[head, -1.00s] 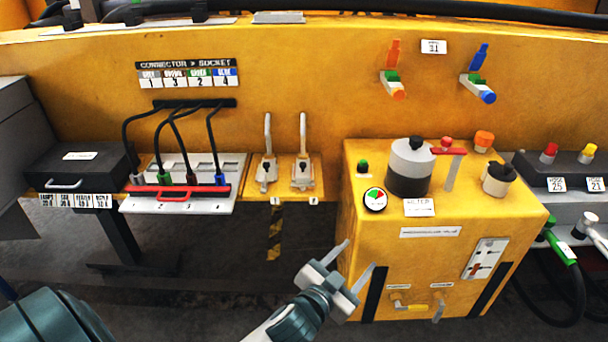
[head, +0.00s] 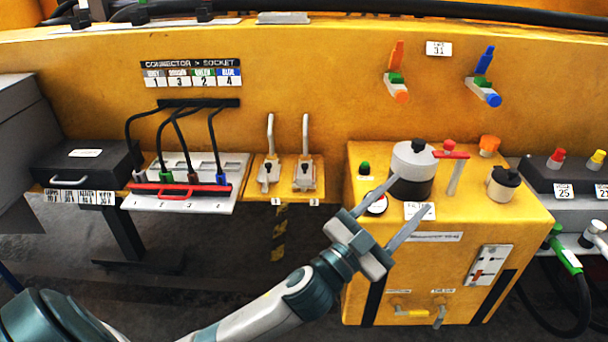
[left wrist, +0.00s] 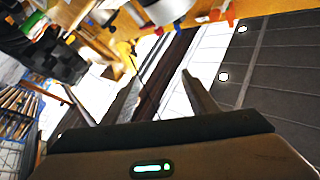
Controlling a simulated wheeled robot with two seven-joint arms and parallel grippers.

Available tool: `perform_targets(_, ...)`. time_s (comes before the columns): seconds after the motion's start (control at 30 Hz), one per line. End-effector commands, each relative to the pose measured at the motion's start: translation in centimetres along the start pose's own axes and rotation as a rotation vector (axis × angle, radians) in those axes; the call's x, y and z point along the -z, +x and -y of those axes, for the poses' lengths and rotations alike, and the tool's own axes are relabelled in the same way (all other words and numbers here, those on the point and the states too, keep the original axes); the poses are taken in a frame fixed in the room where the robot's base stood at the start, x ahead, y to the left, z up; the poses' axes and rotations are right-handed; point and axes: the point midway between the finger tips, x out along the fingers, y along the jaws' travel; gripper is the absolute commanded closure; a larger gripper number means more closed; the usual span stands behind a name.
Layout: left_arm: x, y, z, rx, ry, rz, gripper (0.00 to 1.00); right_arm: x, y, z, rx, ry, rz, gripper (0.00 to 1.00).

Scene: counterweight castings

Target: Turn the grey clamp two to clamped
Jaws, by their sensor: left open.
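Two grey toggle clamps stand side by side on a small yellow shelf (head: 287,193). The left clamp (head: 268,172) and the right clamp (head: 305,174) both have their handles pointing upright. Small number tags sit on the shelf's front edge, too small to read surely; the right one looks like the second clamp. My left gripper (head: 412,193) is open and empty, to the right of and nearer than the clamps, in front of the yellow cabinet. Its fingers also show in the left wrist view (left wrist: 160,88), where I cannot make out the clamps. My right gripper is not in view.
The yellow cabinet (head: 420,270) with a filter canister (head: 412,165) and red lever (head: 451,155) stands right of the clamps. A socket panel (head: 180,203) with cables and a red bar (head: 180,190) is left of them. The space below the clamp shelf looks clear.

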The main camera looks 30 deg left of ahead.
Motion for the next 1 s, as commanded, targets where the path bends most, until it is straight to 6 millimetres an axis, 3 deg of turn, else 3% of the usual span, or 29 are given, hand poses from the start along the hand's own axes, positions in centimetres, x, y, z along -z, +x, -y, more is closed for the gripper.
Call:
perform_targets(0.13, 6.3, 2.5, -1.2, -0.101, 0.105, -0.256, 0.47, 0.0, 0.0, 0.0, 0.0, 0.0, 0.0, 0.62)
perform_targets(0.3, 12.6, 3.0, -4.8, -0.308, 0.275, -0.561, 0.47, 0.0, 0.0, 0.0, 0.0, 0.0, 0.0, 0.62)
perform_targets(0.47, 14.6, 1.6, -8.6, -0.562, 0.465, -0.763, 0.47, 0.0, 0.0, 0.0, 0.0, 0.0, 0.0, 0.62)
perform_targets(0.57, 13.7, 0.6, -10.4, -0.742, 0.6, -0.837, 0.47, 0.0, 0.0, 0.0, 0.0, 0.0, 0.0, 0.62)
perform_targets(0.67, 11.4, -0.3, -11.2, -0.932, 0.744, -0.861, 0.47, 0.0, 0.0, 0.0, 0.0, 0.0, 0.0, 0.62)
perform_targets(0.77, 8.1, -0.8, -10.7, -1.123, 0.894, -0.832, 0.47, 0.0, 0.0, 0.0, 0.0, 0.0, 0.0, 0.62)
perform_targets(0.87, 4.2, -1.0, -8.6, -1.311, 1.044, -0.746, 0.47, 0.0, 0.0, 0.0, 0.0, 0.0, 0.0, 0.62)
perform_targets(1.0, -1.2, -0.8, -2.9, -1.547, 1.243, -0.526, 0.47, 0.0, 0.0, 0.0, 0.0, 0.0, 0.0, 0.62)
